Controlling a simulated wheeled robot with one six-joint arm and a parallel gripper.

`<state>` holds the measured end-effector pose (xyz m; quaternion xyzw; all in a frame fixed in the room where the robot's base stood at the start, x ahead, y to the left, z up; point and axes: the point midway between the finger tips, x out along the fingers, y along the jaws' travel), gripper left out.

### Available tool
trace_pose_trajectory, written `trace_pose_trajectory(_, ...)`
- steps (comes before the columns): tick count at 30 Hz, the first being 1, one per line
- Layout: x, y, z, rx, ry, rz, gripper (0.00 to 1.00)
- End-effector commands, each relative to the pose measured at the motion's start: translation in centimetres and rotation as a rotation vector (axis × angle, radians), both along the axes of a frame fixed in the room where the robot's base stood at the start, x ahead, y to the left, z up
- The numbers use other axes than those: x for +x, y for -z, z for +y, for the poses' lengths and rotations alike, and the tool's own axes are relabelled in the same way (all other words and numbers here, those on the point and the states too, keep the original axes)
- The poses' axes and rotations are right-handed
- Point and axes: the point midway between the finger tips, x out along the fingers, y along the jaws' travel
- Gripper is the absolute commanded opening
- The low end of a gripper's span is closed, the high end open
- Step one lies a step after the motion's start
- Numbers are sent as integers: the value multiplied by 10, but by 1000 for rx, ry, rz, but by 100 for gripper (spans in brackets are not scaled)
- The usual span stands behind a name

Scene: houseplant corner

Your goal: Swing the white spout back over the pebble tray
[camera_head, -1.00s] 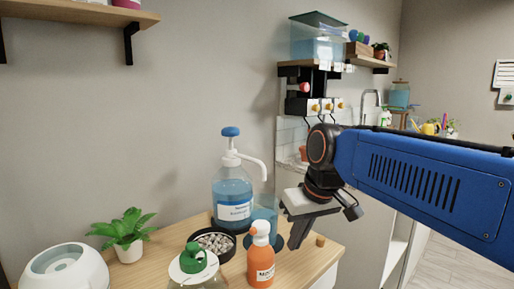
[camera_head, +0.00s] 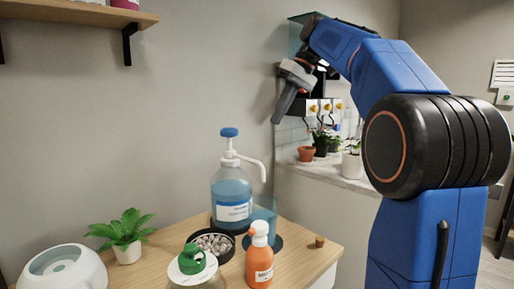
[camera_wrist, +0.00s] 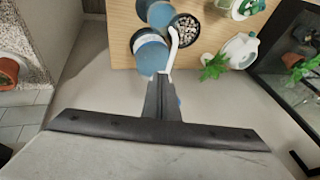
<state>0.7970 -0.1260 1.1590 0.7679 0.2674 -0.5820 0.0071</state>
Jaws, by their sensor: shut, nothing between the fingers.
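The white spout (camera_head: 250,161) tops a pump bottle (camera_head: 231,195) of blue liquid with a blue cap. In the head view, its tip appears above a clear blue cup (camera_head: 264,217), right of the bottle. The pebble tray (camera_head: 230,254) is a round black dish of pale pebbles in front of the bottle. In the wrist view, the spout (camera_wrist: 174,42) appears along the tray's left edge (camera_wrist: 199,26); its exact position over tray or cup is hard to tell. My gripper (camera_head: 277,120) is shut and empty, well above the spout and apart from it.
An orange pump bottle (camera_head: 260,262) and a green-topped jar (camera_head: 193,265) stand in front of the tray. A potted plant (camera_head: 127,238) and a white rounded device (camera_head: 63,272) are left. A small wooden peg (camera_head: 319,241) is right. Shelf fixtures (camera_head: 318,105) are behind my gripper.

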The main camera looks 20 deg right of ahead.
Motion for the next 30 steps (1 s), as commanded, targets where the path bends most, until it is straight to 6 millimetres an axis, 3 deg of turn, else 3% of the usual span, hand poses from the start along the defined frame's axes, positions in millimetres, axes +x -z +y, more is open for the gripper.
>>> trace_pose_trajectory(5, 12, -12, -9, 13, -40, -7, 0)
trace_pose_trajectory(11, 14, -4, -6, 15, -48, -7, 0)
trace_pose_trajectory(27, 29, 77, 33, 15, -46, -5, 0)
trace_pose_trajectory(30, 24, 84, 45, 14, -47, -8, 0)
